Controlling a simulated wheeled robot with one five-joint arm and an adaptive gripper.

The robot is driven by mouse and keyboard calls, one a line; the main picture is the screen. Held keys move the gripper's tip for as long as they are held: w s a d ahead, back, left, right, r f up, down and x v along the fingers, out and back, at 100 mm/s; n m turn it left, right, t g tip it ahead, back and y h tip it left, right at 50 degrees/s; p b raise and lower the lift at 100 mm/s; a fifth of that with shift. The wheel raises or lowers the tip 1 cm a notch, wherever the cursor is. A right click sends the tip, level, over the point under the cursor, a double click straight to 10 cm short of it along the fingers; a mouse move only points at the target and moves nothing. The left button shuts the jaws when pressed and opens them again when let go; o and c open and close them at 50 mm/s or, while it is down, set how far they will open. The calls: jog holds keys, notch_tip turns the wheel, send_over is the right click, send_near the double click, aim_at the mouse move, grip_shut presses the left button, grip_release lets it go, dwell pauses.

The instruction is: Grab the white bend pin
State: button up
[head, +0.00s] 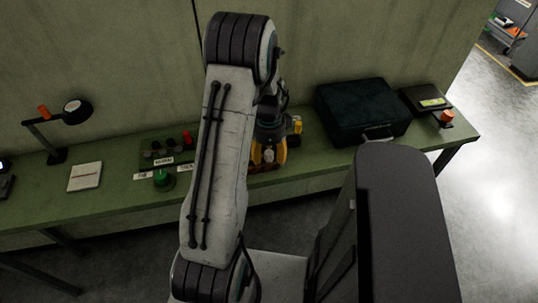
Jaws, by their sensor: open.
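My gripper (269,158) points down at the green bench, just right of my arm's pale link. Its yellow-orange fingers are open. A small whitish piece (268,155) shows between the fingers, low down; it may be the white bend pin, but it is too small to be sure. I cannot tell whether the fingers touch it. A brownish holder or block (265,168) shows at the foot of the fingers, partly hidden by them and by my arm.
Left of my arm are a rack of dark and red pegs (168,146), white labels and a green knob-like piece (163,180). A lamp (76,112) and notepad (85,176) stand farther left. A dark case (362,108) lies right, with bare bench (322,158) before it.

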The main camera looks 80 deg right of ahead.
jog(key=shift+f, duration=0.1)
jog(key=shift+c, duration=0.3)
grip_shut()
